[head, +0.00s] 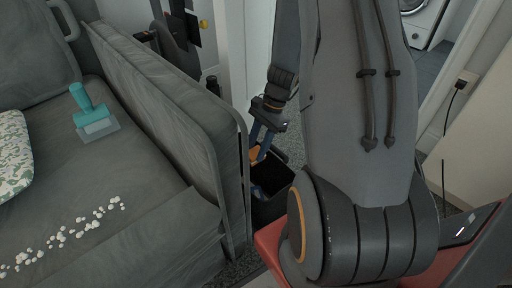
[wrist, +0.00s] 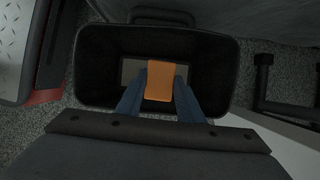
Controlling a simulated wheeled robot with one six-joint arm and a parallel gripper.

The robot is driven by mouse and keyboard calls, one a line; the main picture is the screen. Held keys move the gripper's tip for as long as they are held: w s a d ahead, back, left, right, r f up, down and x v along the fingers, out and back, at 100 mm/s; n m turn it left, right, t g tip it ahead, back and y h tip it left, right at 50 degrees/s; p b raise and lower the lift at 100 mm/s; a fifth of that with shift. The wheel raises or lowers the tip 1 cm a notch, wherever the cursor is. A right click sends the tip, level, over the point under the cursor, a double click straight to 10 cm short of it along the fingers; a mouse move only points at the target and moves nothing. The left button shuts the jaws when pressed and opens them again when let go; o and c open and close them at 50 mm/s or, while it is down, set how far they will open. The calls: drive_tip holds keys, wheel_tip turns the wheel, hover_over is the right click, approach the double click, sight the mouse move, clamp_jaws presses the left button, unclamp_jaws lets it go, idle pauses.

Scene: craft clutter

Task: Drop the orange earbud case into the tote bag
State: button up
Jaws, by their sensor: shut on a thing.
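The orange earbud case (wrist: 159,81) is held between the two blue fingers of my gripper (wrist: 160,92). A flat grey patch shows at the tote's bottom, partly hidden by the case.
The grey sofa (head: 140,110) stands close to the left of the tote. A teal-handled brush (head: 88,110) and white crumbs (head: 62,238) lie on its seat. A dark frame-like object (wrist: 264,85) is right of the tote in the wrist view.

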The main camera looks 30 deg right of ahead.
drive_tip(key=o, duration=1.1)
drive_tip(key=shift+o, duration=0.2)
drive_tip(key=shift+r, duration=0.1)
drive_tip(key=p+v, duration=0.4)
drive_tip(key=v, duration=0.3)
drive_tip(key=shift+r, duration=0.35)
drive_tip(key=shift+s+d, duration=0.1)
drive_tip(key=shift+s, duration=0.1)
